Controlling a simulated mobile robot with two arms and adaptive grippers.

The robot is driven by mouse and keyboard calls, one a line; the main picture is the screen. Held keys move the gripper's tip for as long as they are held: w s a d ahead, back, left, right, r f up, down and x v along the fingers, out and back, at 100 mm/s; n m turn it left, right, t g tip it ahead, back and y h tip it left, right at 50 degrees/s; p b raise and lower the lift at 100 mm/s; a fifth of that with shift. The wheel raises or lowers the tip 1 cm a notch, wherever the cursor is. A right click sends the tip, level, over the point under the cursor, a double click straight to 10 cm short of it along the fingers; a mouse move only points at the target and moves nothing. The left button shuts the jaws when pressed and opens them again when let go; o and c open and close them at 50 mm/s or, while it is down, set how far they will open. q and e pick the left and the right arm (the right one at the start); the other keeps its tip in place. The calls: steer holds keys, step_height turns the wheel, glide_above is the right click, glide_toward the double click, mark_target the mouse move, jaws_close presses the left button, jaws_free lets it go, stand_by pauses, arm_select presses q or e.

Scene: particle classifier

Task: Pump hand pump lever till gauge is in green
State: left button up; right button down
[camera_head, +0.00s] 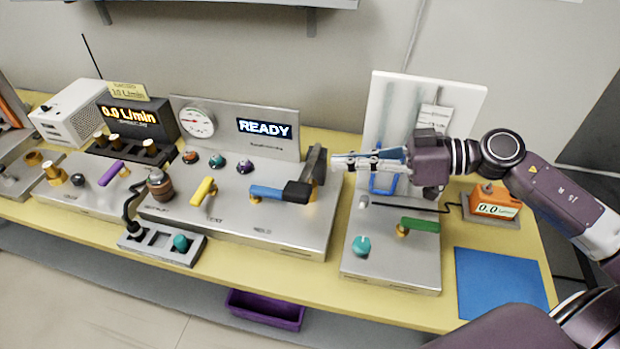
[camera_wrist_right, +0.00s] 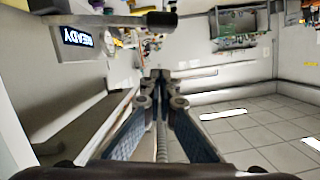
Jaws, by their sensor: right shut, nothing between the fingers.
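The round white gauge (camera_head: 197,122) is on the upright panel at the middle left. It has coloured marks, but its needle is too small to read for certain. A dark upright lever (camera_head: 316,162), which looks like the pump lever, stands at the right end of the middle console. A dark bar with a thicker end (camera_wrist_right: 160,19), perhaps this lever, crosses the top of the right wrist view. My right gripper (camera_head: 337,163) is shut and empty, pointing left, just right of the lever. Its fingertips (camera_wrist_right: 157,75) meet in the wrist view. My left gripper is out of view.
A display (camera_head: 265,128) reads READY; it also shows in the wrist view (camera_wrist_right: 77,37). A blue handle (camera_head: 266,192) and yellow handle (camera_head: 203,190) stick out from the console (camera_head: 240,225). A green-handled valve (camera_head: 420,225) is at right. A blue mat (camera_head: 500,283) lies clear.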

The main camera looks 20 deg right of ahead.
steer(key=p, duration=0.2)
glide_above(310, 188)
steer(key=shift+w+d+f, duration=0.25)
steer(key=shift+d+f, duration=0.1)
steer(key=shift+f, duration=0.2)
steer(key=f, duration=0.3)
steer(key=shift+s+a+f, duration=0.15)
steer(key=shift+a+f, duration=0.05)
steer(key=shift+a, duration=0.15)
steer(key=shift+s+f, duration=0.1)
steer(key=shift+f, duration=0.4)
